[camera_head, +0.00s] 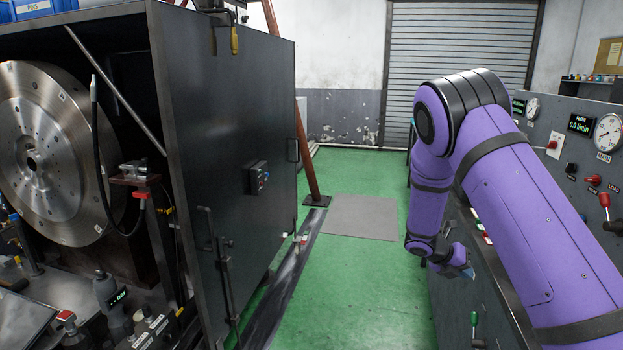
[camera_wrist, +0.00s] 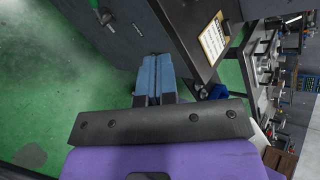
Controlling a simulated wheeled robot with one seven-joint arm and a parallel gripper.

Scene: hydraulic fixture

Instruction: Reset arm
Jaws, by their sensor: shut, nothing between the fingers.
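My purple arm reaches forward from the right side in the head view and bends down at its far end. My gripper (camera_head: 466,272) hangs low in front of the control console on the right, with only its tip showing there. In the wrist view my gripper (camera_wrist: 153,62) shows its two blue fingers side by side and closed together, with nothing between them. Below the fingers is the green floor (camera_wrist: 60,70), and the dark console side lies close beyond and to their right.
A control console (camera_head: 560,160) with gauges and levers stands at the right. A large dark cabinet (camera_head: 220,120) with a round metal plate (camera_head: 60,190) fills the left. Green floor (camera_head: 350,275) with a grey mat (camera_head: 360,217) lies clear between them, up to a roller shutter (camera_head: 460,60).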

